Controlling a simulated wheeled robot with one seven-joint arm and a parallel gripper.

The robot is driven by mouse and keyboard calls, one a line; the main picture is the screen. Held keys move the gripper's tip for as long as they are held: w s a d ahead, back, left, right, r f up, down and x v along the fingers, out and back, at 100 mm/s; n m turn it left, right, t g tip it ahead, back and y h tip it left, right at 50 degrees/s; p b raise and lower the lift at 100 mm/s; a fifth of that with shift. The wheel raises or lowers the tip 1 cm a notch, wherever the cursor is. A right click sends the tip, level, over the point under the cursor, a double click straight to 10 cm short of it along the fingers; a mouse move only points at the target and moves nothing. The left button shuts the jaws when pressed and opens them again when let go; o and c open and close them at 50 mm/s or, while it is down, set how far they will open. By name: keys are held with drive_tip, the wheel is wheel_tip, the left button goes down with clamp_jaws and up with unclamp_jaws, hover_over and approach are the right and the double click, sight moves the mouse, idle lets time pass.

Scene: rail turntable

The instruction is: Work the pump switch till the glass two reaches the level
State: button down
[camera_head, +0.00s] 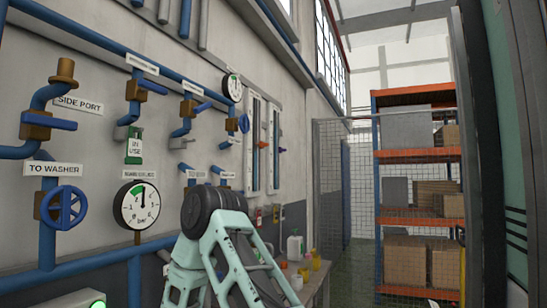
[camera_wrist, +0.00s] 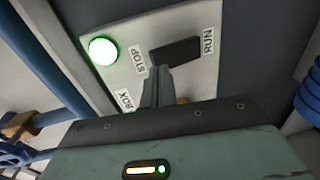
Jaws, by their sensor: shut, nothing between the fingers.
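The pump switch (camera_wrist: 175,52) is a dark rocker or lever on a pale plate (camera_wrist: 128,22), between the words STOP and RUN. A green lamp (camera_wrist: 103,51) glows beside it. My gripper (camera_wrist: 158,74) is shut and empty, its fingertips right at the switch near the STOP side; I cannot tell whether they touch. In the head view two tall upright glasses stand on the far wall: a nearer one (camera_head: 252,145) with a red marker and a farther one (camera_head: 272,150) with a purple marker. Their numbers and liquid levels are too small to read.
Blue pipes, a blue handwheel (camera_head: 62,207) and a round pressure gauge (camera_head: 136,205) line the left wall. A green IN USE tag (camera_head: 135,148) hangs from a valve. A bench (camera_head: 314,284) with bottles and an orange rack (camera_head: 415,155) with boxes stand beyond. Floor before the rack looks clear.

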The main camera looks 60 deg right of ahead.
drive_tip(key=shift+s+d+b, duration=0.1)
drive_tip(key=shift+s+b, duration=1.85)
drive_tip(key=shift+s, duration=0.95)
